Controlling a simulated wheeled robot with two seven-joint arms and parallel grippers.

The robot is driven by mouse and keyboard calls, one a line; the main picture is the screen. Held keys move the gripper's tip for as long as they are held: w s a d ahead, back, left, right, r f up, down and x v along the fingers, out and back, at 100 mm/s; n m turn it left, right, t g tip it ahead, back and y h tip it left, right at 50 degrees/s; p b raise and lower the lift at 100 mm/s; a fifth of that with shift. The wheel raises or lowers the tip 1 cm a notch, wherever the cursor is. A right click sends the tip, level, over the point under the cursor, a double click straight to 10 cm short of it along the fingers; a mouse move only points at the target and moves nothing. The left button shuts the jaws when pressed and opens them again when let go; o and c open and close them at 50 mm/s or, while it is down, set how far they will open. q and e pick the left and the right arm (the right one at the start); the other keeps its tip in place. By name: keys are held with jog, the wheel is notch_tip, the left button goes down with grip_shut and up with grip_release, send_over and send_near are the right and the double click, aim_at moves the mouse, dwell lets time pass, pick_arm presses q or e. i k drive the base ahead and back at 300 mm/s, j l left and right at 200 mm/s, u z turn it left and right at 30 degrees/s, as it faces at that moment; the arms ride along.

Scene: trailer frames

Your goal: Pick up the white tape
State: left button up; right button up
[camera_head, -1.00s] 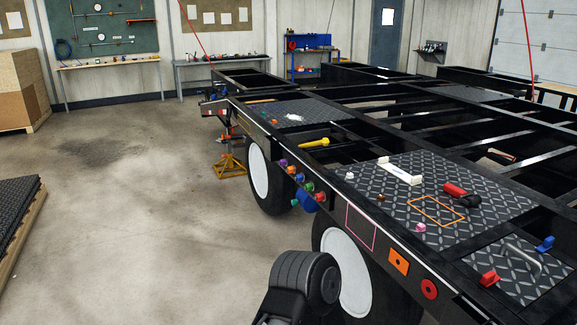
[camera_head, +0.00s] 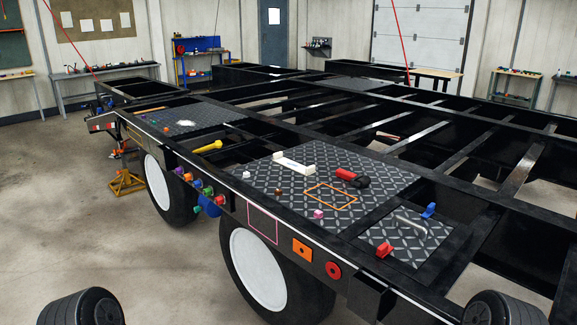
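No roll that is clearly white tape shows. The white things on the trailer's diamond-plate panel (camera_head: 345,170) are a long white piece with raised ends (camera_head: 293,165) at its back left and a small white block (camera_head: 246,174) near its left corner. A small pinkish-white block (camera_head: 318,214) sits near the front edge. I cannot tell which, if any, is the tape. Dark rounded parts of my arms show at the bottom left and bottom right corners. Neither gripper is in view.
A red and black tool (camera_head: 352,178) lies behind an orange outlined rectangle (camera_head: 331,197). A smaller plate with a grey handle (camera_head: 411,227), a red clip (camera_head: 384,249) and a blue clip (camera_head: 429,210) is at right. A yellow tool (camera_head: 208,146) lies farther left. Open frame gaps surround the panels.

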aim_at(279, 157)
jog(key=i+j+u, duration=0.1)
jog(key=i+j, duration=0.45)
jog(key=j, duration=0.25)
jog(key=i+j+u, duration=0.1)
jog(key=i+j, duration=0.5)
jog(key=j, duration=0.15)
jog(key=i+j+u, duration=0.1)
jog(key=i+j, duration=0.5)
jog(key=j, duration=0.15)
